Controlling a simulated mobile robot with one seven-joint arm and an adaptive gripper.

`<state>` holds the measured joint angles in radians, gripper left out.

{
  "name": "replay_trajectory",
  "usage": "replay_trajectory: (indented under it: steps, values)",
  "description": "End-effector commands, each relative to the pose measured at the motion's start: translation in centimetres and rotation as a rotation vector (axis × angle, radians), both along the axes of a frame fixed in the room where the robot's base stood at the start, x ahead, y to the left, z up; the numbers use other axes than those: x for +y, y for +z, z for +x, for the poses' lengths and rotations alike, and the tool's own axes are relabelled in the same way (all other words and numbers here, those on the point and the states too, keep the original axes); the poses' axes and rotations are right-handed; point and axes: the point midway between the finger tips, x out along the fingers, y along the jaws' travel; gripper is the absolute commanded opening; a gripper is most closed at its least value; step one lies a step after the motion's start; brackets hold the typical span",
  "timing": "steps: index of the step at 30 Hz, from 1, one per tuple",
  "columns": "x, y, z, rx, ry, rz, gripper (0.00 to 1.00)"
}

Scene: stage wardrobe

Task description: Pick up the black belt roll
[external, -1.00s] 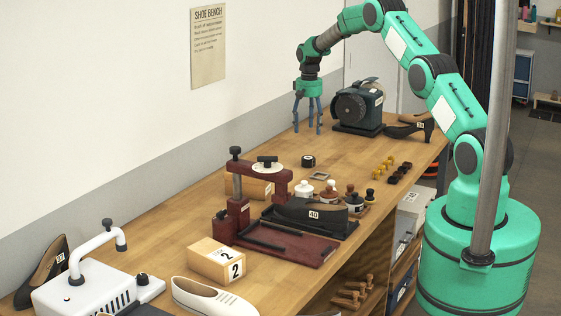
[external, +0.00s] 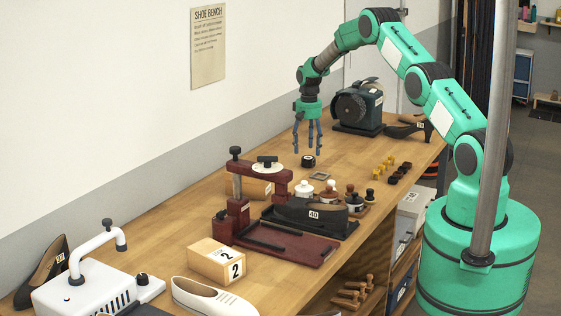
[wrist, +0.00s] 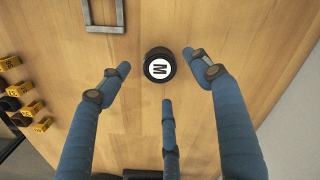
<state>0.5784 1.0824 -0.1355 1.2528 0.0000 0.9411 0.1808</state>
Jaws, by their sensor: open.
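The black belt roll (external: 308,161) is a small dark disc lying on the wooden bench. In the wrist view the belt roll (wrist: 160,65) shows a round white label with an M on top. My gripper (external: 308,150) points down just above and behind the roll. In the wrist view my gripper (wrist: 160,85) has its blue fingers spread open with nothing between the pads. The roll lies just beyond the lower finger's tip, between the tips of the two side fingers. Nothing hides its top.
A square metal buckle (external: 320,176) lies close to the roll. Yellow numbered pieces (external: 384,164) and dark ones stand to the right. A motorised grinder (external: 358,106) stands behind. The red press (external: 240,195) and pots (external: 304,189) stand in front. The bench (external: 215,190) left of the roll is clear.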

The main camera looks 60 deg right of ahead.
Motion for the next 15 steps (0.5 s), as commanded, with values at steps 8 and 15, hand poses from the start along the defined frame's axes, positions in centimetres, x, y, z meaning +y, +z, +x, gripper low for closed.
replay_trajectory:
  steps: [8, 15]
  values:
    - [0.0, -0.4, 0.0, 0.001, 0.0, 0.001, 0.64]
    - [0.0, -2.5, -0.1, 0.003, 0.0, 0.001, 0.64]
